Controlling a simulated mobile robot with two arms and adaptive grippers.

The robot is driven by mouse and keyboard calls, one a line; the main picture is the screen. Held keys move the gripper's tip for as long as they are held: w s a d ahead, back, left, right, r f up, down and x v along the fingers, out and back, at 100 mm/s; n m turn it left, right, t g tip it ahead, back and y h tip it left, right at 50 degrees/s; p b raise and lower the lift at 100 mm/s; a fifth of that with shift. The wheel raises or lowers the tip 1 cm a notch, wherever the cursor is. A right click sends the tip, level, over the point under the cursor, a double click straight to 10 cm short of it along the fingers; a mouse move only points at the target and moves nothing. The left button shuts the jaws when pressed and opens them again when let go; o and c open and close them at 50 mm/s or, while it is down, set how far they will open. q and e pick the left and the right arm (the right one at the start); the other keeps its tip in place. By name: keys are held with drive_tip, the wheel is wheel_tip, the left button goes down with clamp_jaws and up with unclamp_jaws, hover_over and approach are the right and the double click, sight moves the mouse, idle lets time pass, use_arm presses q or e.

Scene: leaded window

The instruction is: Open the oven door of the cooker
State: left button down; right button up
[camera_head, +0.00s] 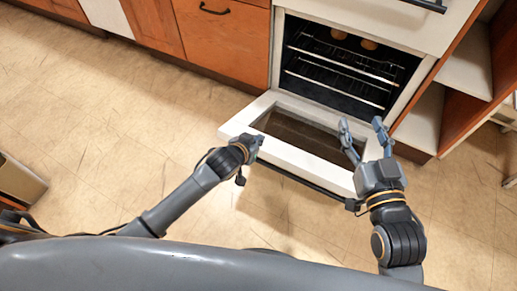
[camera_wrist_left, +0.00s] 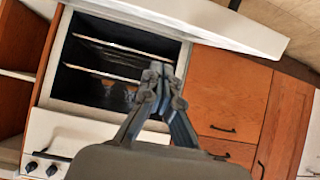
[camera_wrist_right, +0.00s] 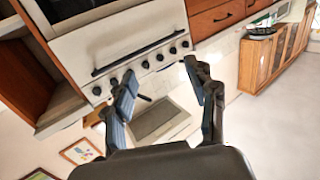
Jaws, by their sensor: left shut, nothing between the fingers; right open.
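The cooker's oven door (camera_head: 285,140) is swung down and open, lying about level in front of the cavity. The dark oven cavity (camera_head: 345,65) with its wire racks is exposed, and it also shows in the left wrist view (camera_wrist_left: 110,62). My left gripper (camera_head: 258,142) is at the door's left front edge; in its wrist view its fingers (camera_wrist_left: 160,78) are shut with nothing between them. I cannot tell whether it touches the door. My right gripper (camera_head: 362,127) is open and empty over or beside the door's right end; its spread fingers show in its wrist view (camera_wrist_right: 160,80).
Wooden cabinets (camera_head: 225,40) stand left of the cooker, and an open shelf unit (camera_head: 470,70) stands to its right. A dark handle bar (camera_head: 425,4) is on the cooker front above the cavity. The tiled floor (camera_head: 110,120) at left is clear.

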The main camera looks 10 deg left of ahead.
sight(259, 156)
use_arm(q)
drive_tip(key=b+x, duration=0.1)
drive_tip(key=x, duration=0.2)
drive_tip(key=shift+s, duration=0.1)
drive_tip(key=f, duration=0.1)
drive_tip(key=s+f+b, duration=0.1)
drive_tip(key=f, duration=0.1)
drive_tip(key=shift+s+a+f+b, duration=0.2)
drive_tip(key=shift+s+a+b, duration=0.05)
drive_tip(key=shift+b, duration=0.15)
use_arm(e)
drive_tip(key=s+r+t+y, duration=0.1)
drive_tip(key=s+r+t, duration=0.1)
drive_tip(key=r+t, duration=0.2)
drive_tip(key=s+r+t+y, duration=0.1)
drive_tip(key=r+t, duration=0.3)
drive_tip(key=r, duration=0.4)
drive_tip(key=shift+s+a+r+y, duration=0.3)
drive_tip(key=shift+s+y, duration=0.1)
drive_tip(key=shift+s, duration=0.4)
use_arm(q)
drive_tip(key=shift+s+f, duration=0.1)
drive_tip(key=shift+f, duration=0.05)
